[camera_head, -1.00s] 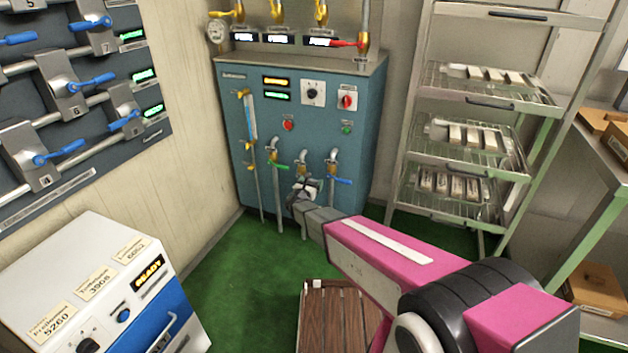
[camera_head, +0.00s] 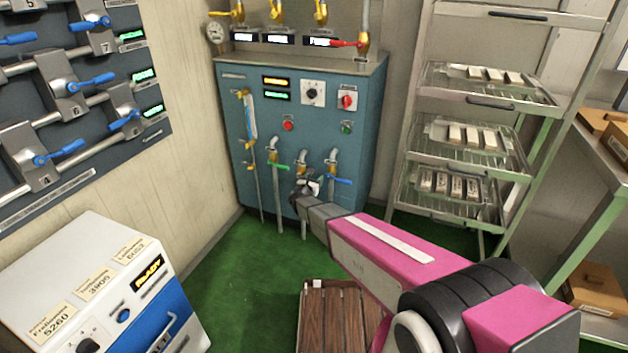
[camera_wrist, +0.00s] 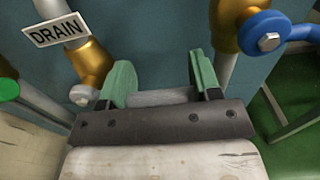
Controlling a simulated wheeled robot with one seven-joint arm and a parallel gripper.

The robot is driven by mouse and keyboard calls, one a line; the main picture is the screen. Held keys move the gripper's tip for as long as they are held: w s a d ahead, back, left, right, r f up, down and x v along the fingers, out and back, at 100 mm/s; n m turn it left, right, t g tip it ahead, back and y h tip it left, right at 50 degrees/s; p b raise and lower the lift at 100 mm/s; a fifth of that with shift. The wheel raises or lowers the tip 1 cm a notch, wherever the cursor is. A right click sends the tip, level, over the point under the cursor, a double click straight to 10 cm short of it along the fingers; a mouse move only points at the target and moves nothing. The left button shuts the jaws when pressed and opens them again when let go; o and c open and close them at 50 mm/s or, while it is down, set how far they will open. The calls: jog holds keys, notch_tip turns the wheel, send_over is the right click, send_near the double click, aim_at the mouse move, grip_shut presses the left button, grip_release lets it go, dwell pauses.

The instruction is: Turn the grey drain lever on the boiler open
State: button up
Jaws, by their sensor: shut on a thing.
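The teal boiler (camera_head: 235,150) stands against the back wall. Its drain valve (camera_head: 302,167) is the middle one of three low outlets, between a green-handled and a blue-handled one. In the wrist view, the brass drain valve (camera_wrist: 92,62) sits behind a white DRAIN tag (camera_wrist: 57,30). My gripper (camera_head: 306,187) is at this valve. In the wrist view, the green fingers of my gripper (camera_wrist: 162,84) are on either side of the grey drain lever (camera_wrist: 160,97), shut on it. The lever's ends are partly hidden by the fingers.
The green lever (camera_head: 278,166) and blue lever (camera_head: 341,181) are close on either side; the blue one also shows in the wrist view (camera_wrist: 265,35). A tray rack (camera_head: 400,185) stands right, a white-blue machine (camera_head: 120,255) front left, a wooden crate (camera_head: 335,310) below my arm.

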jog(key=shift+f, duration=0.1)
jog(key=w+a+f+m, duration=0.1)
jog(key=a+f+m, duration=0.2)
jog(key=f+m, duration=0.4)
jog(key=shift+a+m, duration=0.15)
jog(key=shift+m, duration=2.35)
jog(key=o, duration=1.3)
jog(key=v, duration=1)
jog(key=shift+s+a, duration=0.2)
jog(key=shift+s, duration=0.15)
